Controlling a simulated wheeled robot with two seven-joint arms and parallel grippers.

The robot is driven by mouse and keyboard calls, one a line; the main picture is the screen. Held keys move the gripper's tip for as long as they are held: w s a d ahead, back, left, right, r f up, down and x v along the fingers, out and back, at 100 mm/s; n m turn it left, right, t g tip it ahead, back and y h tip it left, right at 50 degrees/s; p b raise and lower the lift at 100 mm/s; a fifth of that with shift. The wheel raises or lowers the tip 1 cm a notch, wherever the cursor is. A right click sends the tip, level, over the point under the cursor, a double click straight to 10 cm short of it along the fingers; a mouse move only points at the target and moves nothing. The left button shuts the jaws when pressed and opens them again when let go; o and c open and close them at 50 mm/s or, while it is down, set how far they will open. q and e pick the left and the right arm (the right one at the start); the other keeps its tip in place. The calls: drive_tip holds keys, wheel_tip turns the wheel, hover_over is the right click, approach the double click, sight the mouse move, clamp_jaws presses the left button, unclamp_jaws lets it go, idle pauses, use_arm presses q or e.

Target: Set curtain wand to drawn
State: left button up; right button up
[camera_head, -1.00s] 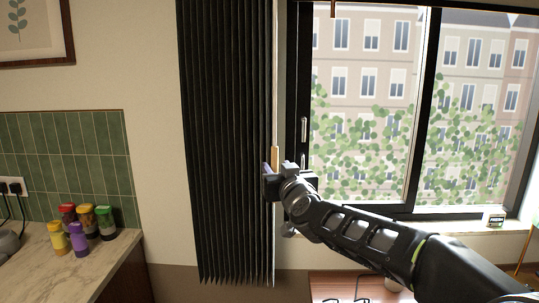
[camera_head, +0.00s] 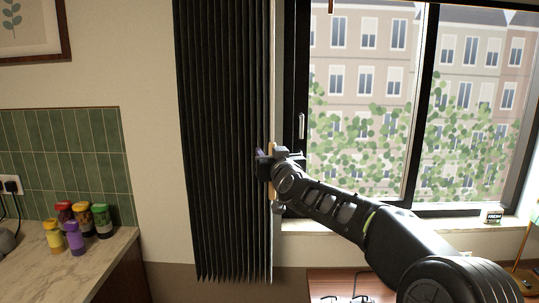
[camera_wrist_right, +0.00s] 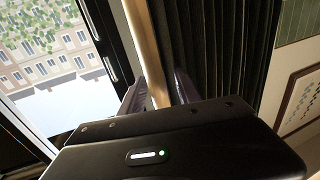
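The curtain wand (camera_head: 272,148) is a slim tan stick hanging upright at the right edge of the dark pleated curtain (camera_head: 225,140). It also shows in the right wrist view (camera_wrist_right: 143,35), running down between the two dark fingers. My right gripper (camera_head: 278,156) is at the wand, with one finger on each side of it. The fingers (camera_wrist_right: 160,88) look spread apart, with the wand between them; contact is hard to tell. The curtain hangs bunched left of the window (camera_head: 365,110). My left gripper is not in view.
A counter (camera_head: 95,262) at the left holds several spice jars (camera_head: 75,240). A framed picture (camera_head: 65,30) hangs above green tiles. A wooden table (camera_head: 330,285) stands below the sill, and a small box (camera_head: 493,216) sits on the sill at the right.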

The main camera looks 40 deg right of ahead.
drive_tip(key=shift+w+d, duration=0.2)
drive_tip(key=shift+w, duration=0.2)
drive_tip(key=shift+c, duration=0.3)
clamp_jaws()
idle(0.9)
